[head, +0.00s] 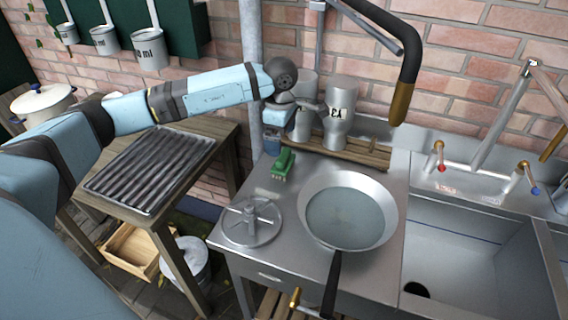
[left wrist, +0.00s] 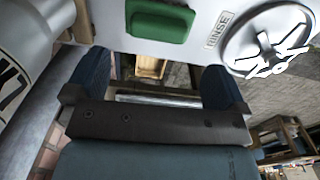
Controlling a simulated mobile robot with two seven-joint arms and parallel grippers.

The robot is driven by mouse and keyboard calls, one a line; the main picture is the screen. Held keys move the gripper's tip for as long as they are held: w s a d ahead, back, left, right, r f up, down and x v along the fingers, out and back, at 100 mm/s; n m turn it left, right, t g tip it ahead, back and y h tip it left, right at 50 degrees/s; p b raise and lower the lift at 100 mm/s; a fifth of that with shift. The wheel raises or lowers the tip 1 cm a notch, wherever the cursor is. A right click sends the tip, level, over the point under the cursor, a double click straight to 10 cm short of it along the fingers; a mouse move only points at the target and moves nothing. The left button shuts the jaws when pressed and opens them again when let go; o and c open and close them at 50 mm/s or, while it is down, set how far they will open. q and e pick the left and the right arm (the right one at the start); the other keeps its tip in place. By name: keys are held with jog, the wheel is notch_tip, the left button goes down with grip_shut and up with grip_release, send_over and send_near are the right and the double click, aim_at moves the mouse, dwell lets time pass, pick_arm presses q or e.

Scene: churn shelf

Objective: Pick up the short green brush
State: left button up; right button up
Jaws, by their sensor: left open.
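The short green brush (head: 284,163) lies on the metal counter near its back left edge, left of the pan. In the left wrist view the green brush (left wrist: 160,20) shows at the top, beyond the fingertips and outside the jaws. My left gripper (head: 272,145) is just behind and left of the brush, close to it. In the left wrist view my left gripper (left wrist: 155,82) has its two dark blue fingers wide apart with nothing between them. My right gripper is not in view.
A frying pan (head: 345,208) and a round metal disc (head: 250,222) sit on the counter in front of the brush. Metal canisters (head: 338,115) stand on a wooden rack just behind. A sink (head: 480,260) is at right, a slatted tray (head: 150,170) at left.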

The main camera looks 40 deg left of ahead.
aim_at(283, 154)
pick_arm(q)
notch_tip(283, 154, down, 3)
jog(key=shift+r, duration=0.1)
jog(key=shift+w+d+f, duration=0.15)
jog(key=shift+f, duration=1.4)
jog(key=shift+w+d+f, duration=0.1)
jog(key=shift+f, duration=1.4)
jog(key=c, duration=0.6)
jog(key=shift+r, duration=0.1)
notch_tip(283, 154, up, 20)
jog(key=shift+p, duration=0.3)
